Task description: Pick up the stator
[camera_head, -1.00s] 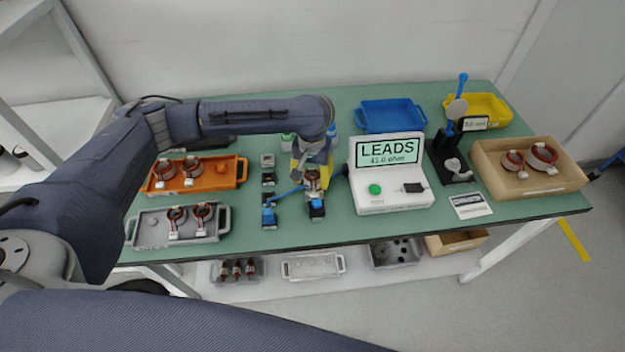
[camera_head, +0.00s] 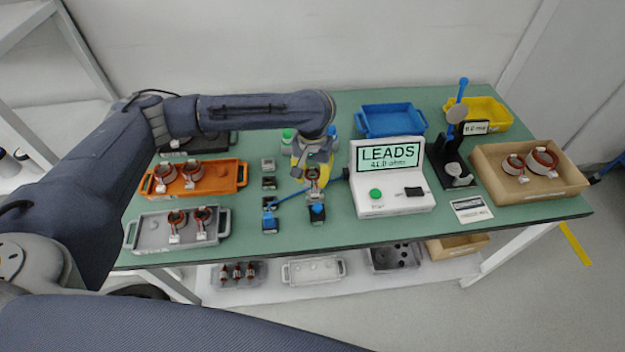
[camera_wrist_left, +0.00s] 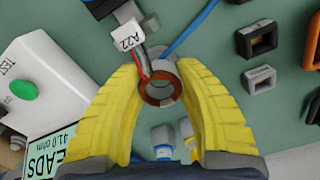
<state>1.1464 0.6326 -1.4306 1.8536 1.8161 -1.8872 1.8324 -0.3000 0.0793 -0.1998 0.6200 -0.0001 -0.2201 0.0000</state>
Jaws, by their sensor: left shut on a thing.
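A small stator (camera_wrist_left: 160,88) with a copper-coloured ring and a grey rim is between the yellow fingers of my left gripper (camera_wrist_left: 162,75) in the left wrist view. The gripper is shut on it. A white tag marked A22 (camera_wrist_left: 127,38) hangs from its red and white leads. In the head view my left gripper (camera_head: 312,172) points down over the green table, left of the LEADS meter, and the stator (camera_head: 312,175) shows only partly beneath it. Whether the stator touches anything below cannot be told.
The LEADS meter (camera_head: 390,192) reads about 41.0 ohm. Blue-and-black clamps (camera_head: 317,213) stand just in front of my gripper. Orange (camera_head: 240,178) and grey (camera_head: 150,238) trays with stators lie left. A cardboard box (camera_head: 490,180) with two stators stands right, blue (camera_head: 392,128) and yellow (camera_head: 492,112) trays behind.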

